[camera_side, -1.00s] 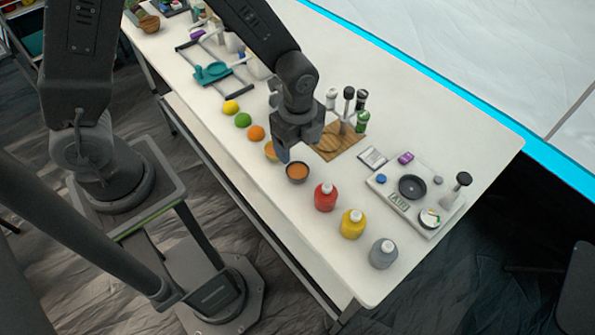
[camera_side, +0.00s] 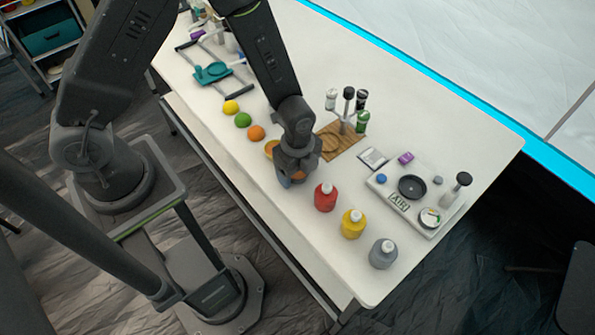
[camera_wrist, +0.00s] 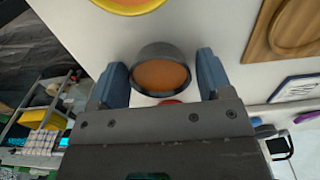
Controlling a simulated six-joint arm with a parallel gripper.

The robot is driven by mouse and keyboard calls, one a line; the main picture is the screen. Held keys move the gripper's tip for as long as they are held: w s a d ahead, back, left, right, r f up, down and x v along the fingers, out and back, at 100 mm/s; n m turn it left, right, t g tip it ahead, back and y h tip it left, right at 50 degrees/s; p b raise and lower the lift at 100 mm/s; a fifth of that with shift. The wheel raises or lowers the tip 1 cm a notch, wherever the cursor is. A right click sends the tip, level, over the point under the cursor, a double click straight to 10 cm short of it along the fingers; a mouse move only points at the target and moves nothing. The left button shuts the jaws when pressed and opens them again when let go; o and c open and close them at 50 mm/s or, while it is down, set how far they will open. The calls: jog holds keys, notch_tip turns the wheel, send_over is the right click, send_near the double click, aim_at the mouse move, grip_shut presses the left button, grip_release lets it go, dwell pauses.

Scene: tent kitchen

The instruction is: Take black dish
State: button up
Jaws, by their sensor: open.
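A small dark dish with orange-brown contents (camera_wrist: 160,50) stands on the white table in the wrist view. My gripper (camera_wrist: 161,78) is open, with one blue-grey finger on each side of the dish. Gaps show between the fingers and the dish, and I see no clear contact. In the side view my gripper (camera_side: 290,181) is down over the dish and hides most of it. Another round black dish (camera_side: 412,187) sits on a pale tray at the right.
A yellow-orange bowl (camera_wrist: 128,4) and a wooden board (camera_side: 343,141) are close behind. The table's front edge is near.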

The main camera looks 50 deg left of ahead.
jog(key=shift+c, duration=0.2)
jog(key=c, duration=0.5)
jog(key=shift+r, duration=4.55)
